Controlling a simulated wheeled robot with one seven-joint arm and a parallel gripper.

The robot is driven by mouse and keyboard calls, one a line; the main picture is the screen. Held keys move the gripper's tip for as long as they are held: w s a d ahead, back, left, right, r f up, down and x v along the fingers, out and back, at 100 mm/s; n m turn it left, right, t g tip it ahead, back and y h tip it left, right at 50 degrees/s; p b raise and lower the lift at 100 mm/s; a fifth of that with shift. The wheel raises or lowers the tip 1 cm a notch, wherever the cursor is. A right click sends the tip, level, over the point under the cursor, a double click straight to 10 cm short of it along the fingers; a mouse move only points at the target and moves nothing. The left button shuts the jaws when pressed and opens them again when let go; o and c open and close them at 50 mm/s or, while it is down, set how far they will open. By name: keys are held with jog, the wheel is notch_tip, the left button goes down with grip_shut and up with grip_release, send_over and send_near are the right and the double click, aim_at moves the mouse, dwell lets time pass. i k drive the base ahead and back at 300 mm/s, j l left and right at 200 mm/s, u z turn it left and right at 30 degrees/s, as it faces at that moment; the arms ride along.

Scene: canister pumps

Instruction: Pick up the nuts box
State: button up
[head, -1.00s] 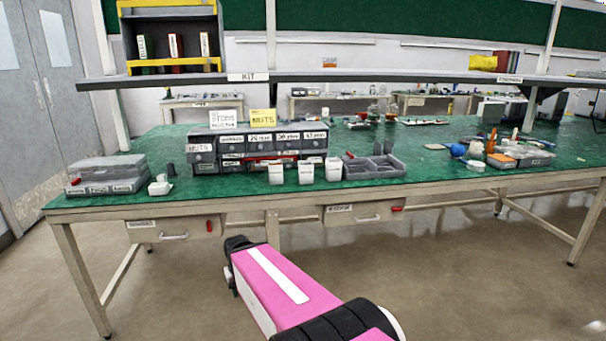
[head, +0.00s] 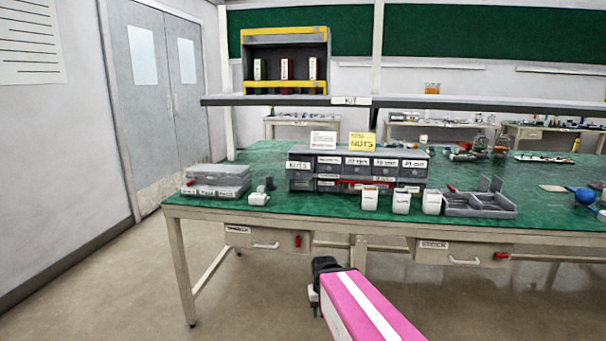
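A grey drawer unit (head: 357,184) stands on the green bench top in the head view. A box front labelled NUTS (head: 299,174) is at its upper left end. A yellow card reading NUTS (head: 362,142) stands on top of the unit. My pink arm reaches up from the bottom edge, and its dark end (head: 322,270) is in front of the bench, below the bench top and well apart from the boxes. The fingers of my gripper cannot be made out there, and no held object shows.
Several white bins (head: 401,203) stand in front of the unit. A grey divided tray (head: 481,206) is to the right and stacked grey cases (head: 216,181) to the left. A shelf (head: 480,103) spans above the bench. Open floor lies left of the bench.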

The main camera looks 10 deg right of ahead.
aim_at(401, 198)
jog(key=j, duration=0.2)
jog(key=i+j+z, duration=0.1)
jog(key=z, duration=0.35)
jog(key=j+z, duration=0.4)
jog(key=i+l, duration=0.05)
jog(key=l, duration=0.05)
